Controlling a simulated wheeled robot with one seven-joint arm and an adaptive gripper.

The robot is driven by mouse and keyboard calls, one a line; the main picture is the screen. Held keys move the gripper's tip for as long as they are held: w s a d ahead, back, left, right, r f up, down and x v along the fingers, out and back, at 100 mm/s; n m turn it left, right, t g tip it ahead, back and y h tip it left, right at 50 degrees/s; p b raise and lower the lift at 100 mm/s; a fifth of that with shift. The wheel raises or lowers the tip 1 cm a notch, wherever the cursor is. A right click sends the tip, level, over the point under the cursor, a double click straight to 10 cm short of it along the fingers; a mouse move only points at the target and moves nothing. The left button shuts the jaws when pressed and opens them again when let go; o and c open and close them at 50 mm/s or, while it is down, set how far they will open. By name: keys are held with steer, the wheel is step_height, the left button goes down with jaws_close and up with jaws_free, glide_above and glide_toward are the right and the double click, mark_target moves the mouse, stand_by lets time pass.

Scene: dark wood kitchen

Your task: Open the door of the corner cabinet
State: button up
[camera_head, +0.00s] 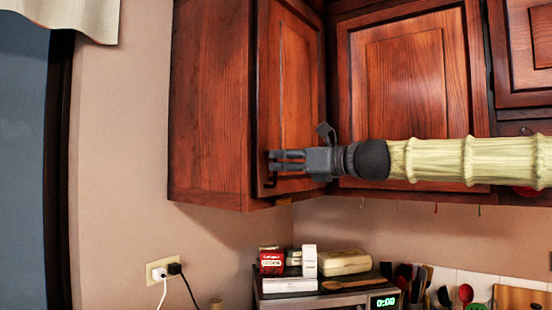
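The corner cabinet (212,95) is reddish-brown wood and hangs on the wall left of centre. Its panelled door (296,85) faces right in the picture and looks closed. A dark handle (269,181) shows low near the door's left edge, partly hidden by my gripper. My gripper (275,160) is dark grey and reaches in from the right, with its fingertips pointing left at the handle. The fingers look close together, one above the other. I cannot tell whether they touch the handle or have it between them.
Another closed wall cabinet (405,80) stands to the right, behind my arm. Below, a microwave (340,300) carries small boxes, a red tin (271,262) and a wooden spoon (345,284). The wall left of the cabinet is clear, with an outlet (158,270) low down.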

steer(key=shift+p+x, duration=0.3)
steer(key=shift+x, duration=1.1)
steer(key=shift+w, duration=0.1)
jaws_close()
